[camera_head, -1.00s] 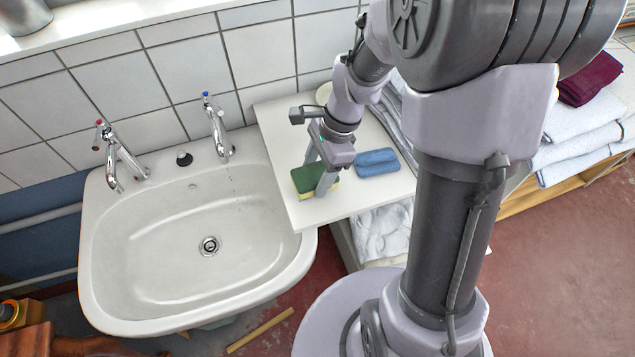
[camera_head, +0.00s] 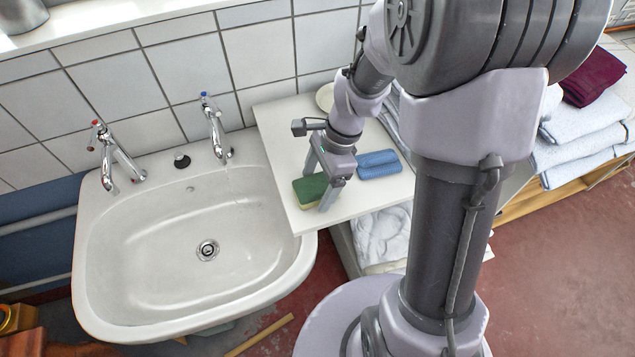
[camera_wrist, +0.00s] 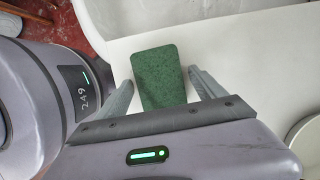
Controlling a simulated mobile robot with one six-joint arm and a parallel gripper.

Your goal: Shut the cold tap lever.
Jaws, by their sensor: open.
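The cold tap (camera_head: 216,130), chrome with a blue mark on top, stands at the back right of the white sink (camera_head: 150,245). Its lever points up by the blue mark; its exact angle is too small to tell. Faint specks, perhaps water, show below its spout. My gripper (camera_head: 317,188) is open, pointing down over the white board to the right of the sink, apart from the tap. A green and yellow sponge (camera_head: 308,190) lies at its fingers. In the wrist view, the sponge's green top (camera_wrist: 160,75) shows between the two open fingers (camera_wrist: 160,80); contact is unclear.
The hot tap (camera_head: 115,155) with a red mark stands left of the cold tap, a black plug (camera_head: 181,160) between them. A folded blue cloth (camera_head: 378,164) lies right of the gripper. The tiled wall (camera_head: 180,85) is close behind the taps. The basin is empty.

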